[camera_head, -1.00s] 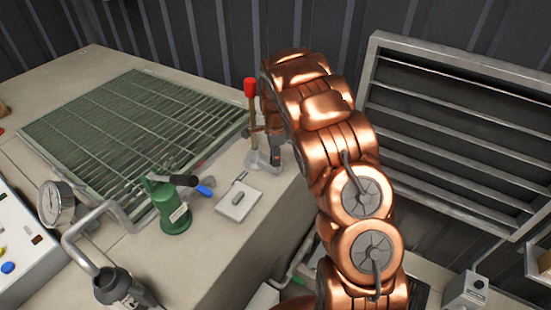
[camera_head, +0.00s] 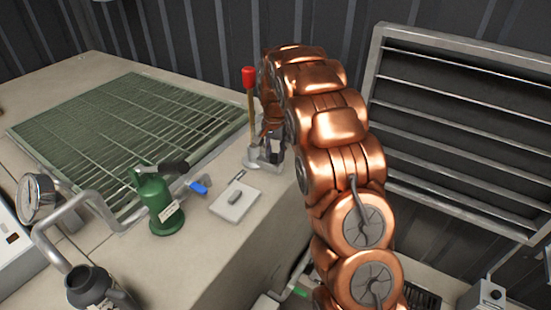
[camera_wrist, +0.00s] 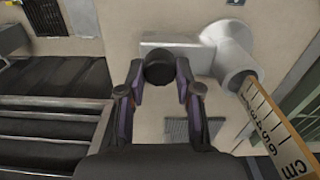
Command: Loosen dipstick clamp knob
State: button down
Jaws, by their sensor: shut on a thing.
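The black clamp knob (camera_wrist: 159,68) sits between my fingers in the wrist view. My gripper (camera_wrist: 158,82) is shut on it, one finger on each side. Behind the knob a grey clamp arm (camera_wrist: 180,55) runs to a round grey collar (camera_wrist: 232,50). The dipstick (camera_wrist: 268,118), with a printed cm scale, stands in this collar at the right. In the head view the dipstick (camera_head: 252,118) stands upright with a red top (camera_head: 249,77), on a grey base (camera_head: 255,160). There my gripper (camera_head: 272,140) is right beside the dipstick, partly hidden by my arm; the knob cannot be made out.
A green grate (camera_head: 110,140) covers much of the bench top. A louvred vent (camera_head: 465,130) is on the right.

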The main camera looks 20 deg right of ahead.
jog(key=n+b, duration=0.1)
jog(key=n, duration=0.2)
jog(key=shift+w+n+b, duration=0.15)
jog(key=shift+n+b, duration=0.25)
jog(key=n+b, duration=0.1)
jog(key=n, duration=0.2)
jog(key=shift+w+n, duration=0.1)
jog(key=shift+n, duration=0.2)
jog(key=n+b, duration=0.1)
jog(key=n, duration=0.5)
jog(key=shift+a+r, duration=0.1)
jog(key=shift+n, duration=0.3)
jog(key=c, duration=0.8)
grip_release()
